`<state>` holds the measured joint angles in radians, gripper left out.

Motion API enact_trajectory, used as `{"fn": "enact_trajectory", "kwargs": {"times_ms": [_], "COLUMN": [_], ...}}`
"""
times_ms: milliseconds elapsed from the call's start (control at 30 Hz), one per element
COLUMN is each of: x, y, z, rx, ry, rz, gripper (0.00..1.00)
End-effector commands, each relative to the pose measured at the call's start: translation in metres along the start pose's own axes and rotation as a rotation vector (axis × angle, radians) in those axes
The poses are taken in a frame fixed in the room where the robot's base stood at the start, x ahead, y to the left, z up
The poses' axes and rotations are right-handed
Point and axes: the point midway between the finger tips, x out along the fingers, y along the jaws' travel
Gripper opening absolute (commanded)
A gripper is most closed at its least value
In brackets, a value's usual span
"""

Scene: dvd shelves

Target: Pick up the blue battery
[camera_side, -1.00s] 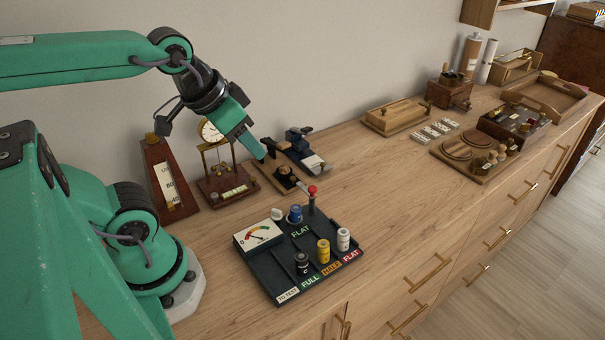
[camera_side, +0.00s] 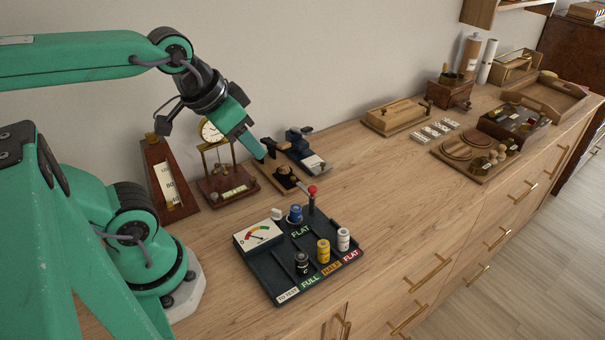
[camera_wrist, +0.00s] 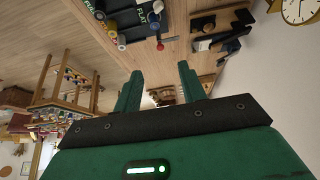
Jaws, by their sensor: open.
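The blue battery (camera_side: 295,213) stands upright on the dark battery tester (camera_side: 262,262), behind the FLAT label and beside the gauge. It also shows in the wrist view (camera_wrist: 153,17), near the top edge. A black battery (camera_side: 302,263), a yellow battery (camera_side: 323,250) and a white battery (camera_side: 343,239) stand along the tester's front part. My gripper (camera_side: 265,149) is open and empty, in the air behind and above the tester, well apart from the blue battery. Its two fingers are spread in the wrist view (camera_wrist: 159,72).
A red-knobbed lever (camera_side: 312,190) rises right beside the blue battery. A brass clock (camera_side: 211,132), a wooden metronome (camera_side: 168,180) and small wood-and-metal devices (camera_side: 283,177) stand behind the tester. Bare wooden top (camera_side: 390,190) lies to the tester's right.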

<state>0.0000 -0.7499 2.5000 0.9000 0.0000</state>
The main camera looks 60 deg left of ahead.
Motion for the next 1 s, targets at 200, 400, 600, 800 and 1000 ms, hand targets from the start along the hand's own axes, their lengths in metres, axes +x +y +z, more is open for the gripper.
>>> {"fn": "enact_trajectory", "kwargs": {"times_ms": [200, 400, 600, 800, 1000], "x": [0.000, 0.000, 0.000, 0.004, 0.018], "y": [0.000, 0.000, 0.000, 0.000, 0.001], "z": [0.000, 0.000, 0.000, -0.003, -0.011], "rx": [0.000, 0.000, -0.001, -0.021, -0.085], "ry": [0.000, 0.000, 0.000, -0.023, -0.092], "rz": [0.000, 0.000, 0.000, 0.000, -0.002], "gripper": [0.41, 0.49, 0.49, 0.49, 0.49]}}
